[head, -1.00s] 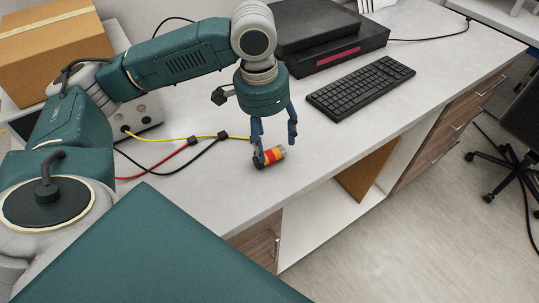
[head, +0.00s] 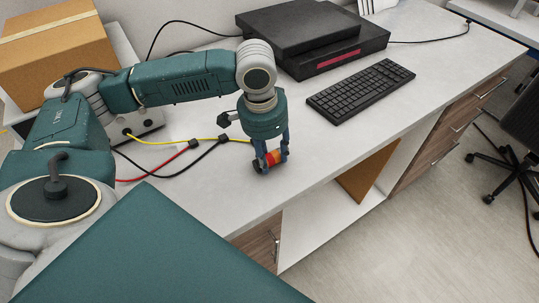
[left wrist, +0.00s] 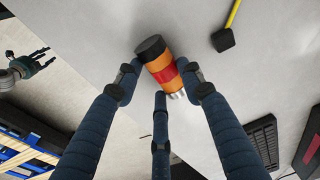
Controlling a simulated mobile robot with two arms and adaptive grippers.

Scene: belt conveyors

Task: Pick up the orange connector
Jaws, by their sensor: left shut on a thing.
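The orange connector (head: 273,158) is a short cylinder with orange and red bands and a dark end, low over or on the white desk top near its front edge. My left gripper (head: 271,160) points down with its fingers on both sides of it, shut on it. In the left wrist view the connector (left wrist: 165,68) lies between the fingertips of the left gripper (left wrist: 161,82), with its black cap at the upper left and a metal end at the lower right. I cannot tell whether it touches the desk.
A black keyboard (head: 361,90) lies to the right, with a black box (head: 330,55) behind it. Yellow, red and black cables with a black plug (head: 193,143) lie left of the gripper. A cardboard box (head: 55,48) stands at the back left. The desk's front edge is close.

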